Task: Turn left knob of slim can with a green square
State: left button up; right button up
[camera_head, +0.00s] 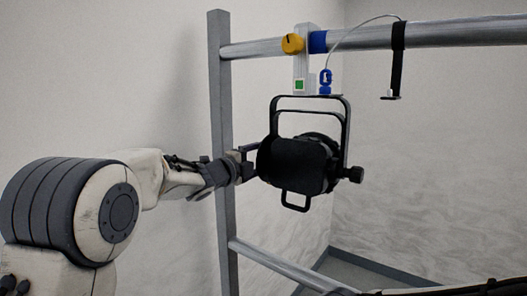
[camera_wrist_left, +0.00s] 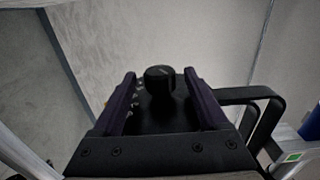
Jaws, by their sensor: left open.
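The slim black can (camera_head: 298,166) hangs in its yoke (camera_head: 346,120) below the upper rail. A green square (camera_head: 299,86) marks its hanger and also shows in the wrist view (camera_wrist_left: 293,157). My left gripper (camera_head: 250,160) is at the can's left side, and its open fingers (camera_wrist_left: 160,75) point at the can. In the wrist view the black left knob (camera_wrist_left: 160,79) sits between the fingertips, with a visible gap on each side. The head view hides this knob behind the gripper. The right knob (camera_head: 356,174) sticks out on the far side.
The upper rail (camera_head: 455,33) carries a yellow knob (camera_head: 292,44), a blue band (camera_head: 318,42) and a black strap (camera_head: 398,60). A grey upright post (camera_head: 222,120) stands behind my left wrist. A lower rail (camera_head: 275,262) runs below the can, with free room between.

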pick_arm(q)
jog(key=shift+x, duration=0.8)
